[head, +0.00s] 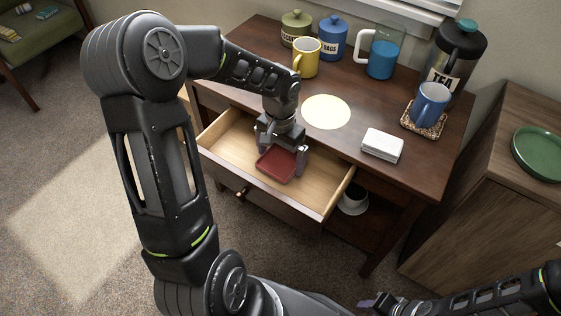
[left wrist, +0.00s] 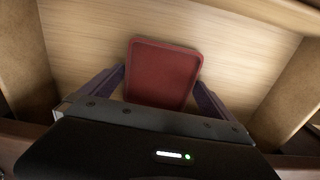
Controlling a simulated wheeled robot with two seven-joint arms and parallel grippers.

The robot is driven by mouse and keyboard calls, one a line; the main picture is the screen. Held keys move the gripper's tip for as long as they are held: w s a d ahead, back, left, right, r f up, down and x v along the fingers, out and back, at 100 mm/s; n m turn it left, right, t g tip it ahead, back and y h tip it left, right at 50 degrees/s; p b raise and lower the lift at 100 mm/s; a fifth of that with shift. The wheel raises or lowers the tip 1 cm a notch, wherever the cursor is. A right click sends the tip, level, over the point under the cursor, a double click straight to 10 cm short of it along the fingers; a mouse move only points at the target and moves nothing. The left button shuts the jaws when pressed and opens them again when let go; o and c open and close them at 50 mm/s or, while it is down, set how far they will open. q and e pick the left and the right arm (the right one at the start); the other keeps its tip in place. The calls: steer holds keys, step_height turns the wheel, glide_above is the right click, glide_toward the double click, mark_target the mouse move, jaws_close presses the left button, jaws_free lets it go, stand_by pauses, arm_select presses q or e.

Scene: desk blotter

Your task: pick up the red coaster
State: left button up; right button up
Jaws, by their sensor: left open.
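The red coaster (head: 277,164) is a square with a raised rim, inside the open wooden drawer (head: 223,149). In the left wrist view the red coaster (left wrist: 162,72) lies over the drawer's pale floor (left wrist: 90,45). My left gripper (head: 283,160) is open over the drawer, with its fingers on either side of the coaster. The fingers also show in the left wrist view (left wrist: 161,92), at the coaster's near part. Whether they touch it I cannot tell. My right gripper (head: 376,303) is at the bottom right, away from the drawer; its jaws are too small to judge.
On the dark desk (head: 345,140) are a pale round mat (head: 326,112), a white box (head: 382,145), a yellow mug (head: 307,58) and a blue mug (head: 430,104) on a woven coaster. The drawer walls stand close around my left gripper.

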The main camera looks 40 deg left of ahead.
mark_target(271, 173)
arm_select(q)
steer(key=shift+c, duration=0.3)
steer(key=c, duration=1)
steer(key=shift+o, duration=0.2)
steer(key=shift+r, duration=0.1)
steer(key=shift+r, duration=0.45)
steer(key=s, duration=0.2)
steer(key=s+p, duration=0.1)
steer(key=s, duration=0.1)
steer(key=shift+s+r, duration=0.1)
steer(key=shift+r, duration=0.25)
step_height(271, 173, up, 13)
steer(key=p, duration=0.2)
steer(key=shift+p, duration=0.4)
steer(key=shift+w+r, duration=0.1)
steer(key=shift+w, duration=0.1)
